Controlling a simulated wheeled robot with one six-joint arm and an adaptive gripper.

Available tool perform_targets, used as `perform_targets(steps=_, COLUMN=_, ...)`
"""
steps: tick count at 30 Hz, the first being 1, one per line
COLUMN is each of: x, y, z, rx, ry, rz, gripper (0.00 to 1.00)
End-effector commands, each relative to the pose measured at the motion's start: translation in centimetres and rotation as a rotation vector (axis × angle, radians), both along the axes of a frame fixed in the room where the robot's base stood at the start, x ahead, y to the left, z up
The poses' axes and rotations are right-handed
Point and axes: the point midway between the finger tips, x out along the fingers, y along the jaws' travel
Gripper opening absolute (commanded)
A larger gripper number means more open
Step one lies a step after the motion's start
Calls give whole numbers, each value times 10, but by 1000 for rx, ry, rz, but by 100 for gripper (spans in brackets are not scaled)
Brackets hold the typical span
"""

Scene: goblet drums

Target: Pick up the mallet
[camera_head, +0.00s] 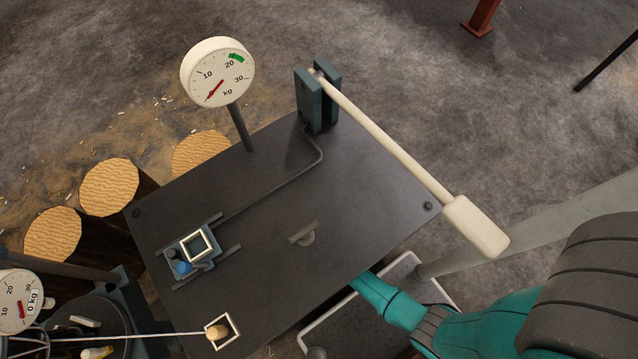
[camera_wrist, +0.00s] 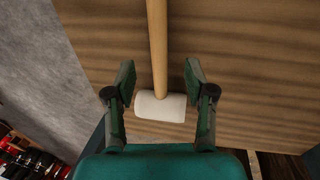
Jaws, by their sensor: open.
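The mallet, with a pale wooden handle (camera_wrist: 157,45) and a white cylindrical head (camera_wrist: 160,107), shows in the wrist view against a brown wood-grained surface. Its handle runs up out of the top of the picture, and its far end is cut off. My gripper (camera_wrist: 158,69) is open, with one finger on each side of the handle in the picture and clear gaps to both. The head lies nearer the palm. I cannot tell how far the fingers are above the mallet. I do not make out the mallet or my gripper's fingers in the head view.
The head view shows a dark metal table (camera_head: 340,210) with a dial gauge (camera_head: 218,72), a long white-handled lever (camera_head: 390,145) and a small blue fixture (camera_head: 190,250). Log rounds (camera_head: 110,187) stand at left. Red items (camera_wrist: 22,150) sit lower left in the wrist view.

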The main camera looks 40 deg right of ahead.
Motion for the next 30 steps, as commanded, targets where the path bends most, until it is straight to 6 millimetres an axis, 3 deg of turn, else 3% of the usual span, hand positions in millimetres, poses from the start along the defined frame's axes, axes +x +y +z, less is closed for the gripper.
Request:
perform_targets(steps=10, x=0, y=-5, z=-22, rx=0, ry=0, rz=0, gripper=54)
perform_targets(steps=21, x=0, y=-14, z=-61, rx=0, ry=0, rz=0, gripper=54)
perform_targets(steps=30, x=0, y=-14, z=-64, rx=1, ry=-2, rz=0, gripper=54)
